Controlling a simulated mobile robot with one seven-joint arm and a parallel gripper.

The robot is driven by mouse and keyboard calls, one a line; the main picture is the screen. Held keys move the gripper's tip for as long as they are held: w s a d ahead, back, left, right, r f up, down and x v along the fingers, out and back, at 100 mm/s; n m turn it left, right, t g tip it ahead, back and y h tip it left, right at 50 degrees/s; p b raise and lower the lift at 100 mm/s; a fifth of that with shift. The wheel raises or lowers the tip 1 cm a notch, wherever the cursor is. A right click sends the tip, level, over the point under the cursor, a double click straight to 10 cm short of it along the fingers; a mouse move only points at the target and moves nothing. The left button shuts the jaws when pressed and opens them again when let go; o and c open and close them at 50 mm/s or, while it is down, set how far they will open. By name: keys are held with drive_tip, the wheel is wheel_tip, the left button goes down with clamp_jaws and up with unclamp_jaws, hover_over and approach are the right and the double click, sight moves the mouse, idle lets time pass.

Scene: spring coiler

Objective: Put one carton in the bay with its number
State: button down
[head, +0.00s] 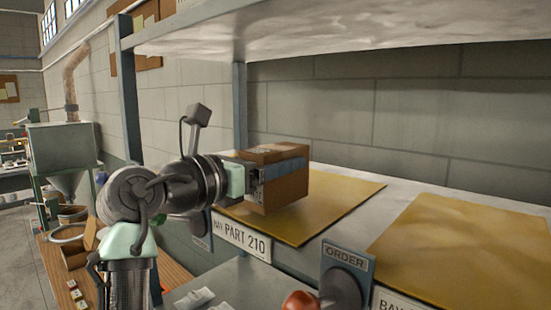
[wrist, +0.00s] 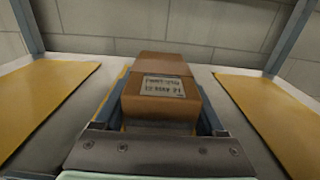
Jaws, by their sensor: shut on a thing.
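My gripper (head: 287,168) is shut on a brown carton (head: 284,194), with its blue fingers along the carton's sides. In the wrist view the carton (wrist: 160,108) lies between the fingers, with a printed label that appears upside down and that I cannot read surely. A second bay mat (head: 465,245) lies bare to the right, its plate (head: 400,302) cut off by the frame.
An upper shelf (head: 340,35) hangs above the bays, and blue posts (head: 128,90) stand at the side and back. An "ORDER" sign (head: 345,262) stands in front of the shelf edge. The wrist view shows bare mats left (wrist: 40,100) and right (wrist: 275,110).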

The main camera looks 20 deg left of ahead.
drive_tip(key=shift+f, duration=0.3)
unclamp_jaws()
drive_tip(key=shift+f, duration=0.15)
drive_tip(key=b+v, duration=0.7)
drive_tip(key=v, duration=0.5)
